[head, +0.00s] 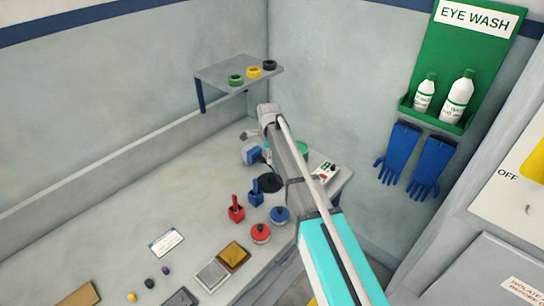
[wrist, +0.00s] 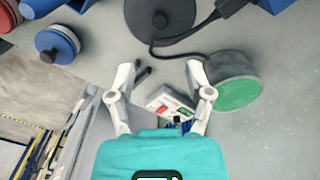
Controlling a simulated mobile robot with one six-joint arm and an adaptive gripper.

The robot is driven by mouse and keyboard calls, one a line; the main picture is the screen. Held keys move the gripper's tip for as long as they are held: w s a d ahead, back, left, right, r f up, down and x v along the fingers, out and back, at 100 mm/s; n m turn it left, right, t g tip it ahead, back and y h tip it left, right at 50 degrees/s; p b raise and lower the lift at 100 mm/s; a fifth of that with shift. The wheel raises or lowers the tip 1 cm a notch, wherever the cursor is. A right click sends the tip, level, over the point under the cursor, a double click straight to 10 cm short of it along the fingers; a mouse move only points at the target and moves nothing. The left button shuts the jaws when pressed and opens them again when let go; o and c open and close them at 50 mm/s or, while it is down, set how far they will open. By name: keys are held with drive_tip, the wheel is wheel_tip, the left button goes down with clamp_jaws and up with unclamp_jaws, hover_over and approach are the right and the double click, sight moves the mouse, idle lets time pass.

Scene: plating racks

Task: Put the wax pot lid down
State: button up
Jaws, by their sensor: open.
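The wax pot lid appears to be the dark round disc with a black knob (wrist: 160,20) lying on the bench in the wrist view; it also shows in the head view (head: 270,184). A grey pot with a green top (wrist: 236,84) stands to its lower right in the wrist view; its green top is partly hidden behind my arm in the head view (head: 302,147). My gripper (wrist: 160,70) is open, its fingers spread and empty. The disc lies beyond the fingertips, apart from them. My arm hides much of this area in the head view.
A white box with red and green buttons (head: 325,171) sits near the bench's right end. A dark cable (wrist: 183,40) runs past the disc. Red (head: 260,233) and blue (head: 280,214) lidded pots stand nearby. A shelf (head: 235,72) holds three rings. The bench's left part is mostly clear.

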drive_tip(key=shift+d, duration=0.1)
drive_tip(key=s+d+n, duration=1.6)
drive_tip(key=s+d, duration=0.8)
drive_tip(key=s, duration=0.1)
drive_tip(key=shift+s+n, duration=0.3)
drive_tip(key=shift+s, duration=0.1)
drive_tip(key=shift+a, duration=0.1)
drive_tip(key=shift+c, duration=0.6)
